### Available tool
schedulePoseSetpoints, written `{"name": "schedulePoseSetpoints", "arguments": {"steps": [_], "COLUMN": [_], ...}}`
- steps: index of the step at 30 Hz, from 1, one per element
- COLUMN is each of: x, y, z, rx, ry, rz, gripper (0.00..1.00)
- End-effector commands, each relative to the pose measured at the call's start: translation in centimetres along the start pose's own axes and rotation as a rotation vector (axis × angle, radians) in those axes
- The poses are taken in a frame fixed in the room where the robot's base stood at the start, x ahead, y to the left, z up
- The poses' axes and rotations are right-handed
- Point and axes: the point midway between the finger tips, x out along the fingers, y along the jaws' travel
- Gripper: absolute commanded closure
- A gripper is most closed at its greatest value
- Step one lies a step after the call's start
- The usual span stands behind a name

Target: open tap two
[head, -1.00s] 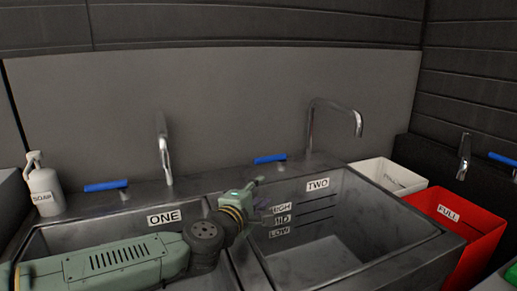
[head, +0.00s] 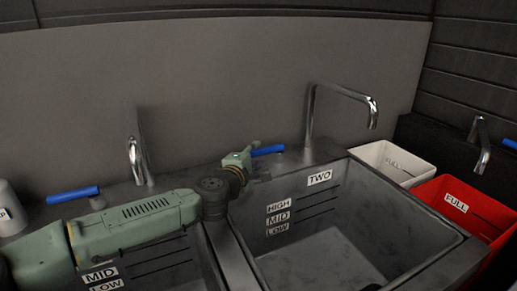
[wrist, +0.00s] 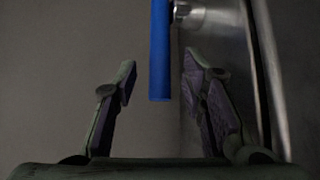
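Tap two is a tall chrome spout (head: 311,118) that bends to the right over the basin labelled TWO (head: 319,178). Its blue lever (head: 270,150) sits on the sink's back ledge, left of the spout, and points left. My gripper (head: 258,148) is at the lever's left end and hides part of it. In the wrist view, my gripper (wrist: 160,70) is open, with one finger on each side of the blue lever (wrist: 160,50). The lever's free end reaches between the fingers, with a gap on both sides. I see no water from the spout.
Another chrome tap (head: 137,160) and its blue lever (head: 73,195) stand to the left. A white bin (head: 392,160) and a red bin labelled FULL (head: 460,205) are at the right. The grey back wall (head: 220,70) rises close behind the ledge.

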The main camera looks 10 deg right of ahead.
Motion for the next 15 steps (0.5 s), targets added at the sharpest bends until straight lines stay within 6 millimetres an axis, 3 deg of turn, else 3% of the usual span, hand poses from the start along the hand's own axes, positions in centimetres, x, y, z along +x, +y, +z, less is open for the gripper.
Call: {"name": "schedulePoseSetpoints", "arguments": {"steps": [6,15], "x": [2.5,3.1], "y": [0.1,-0.1], "z": [0.0,0.0], "rx": [0.0,0.001], "ry": [-0.001,0.0], "rz": [0.0,-0.001], "gripper": [0.62,0.62]}}
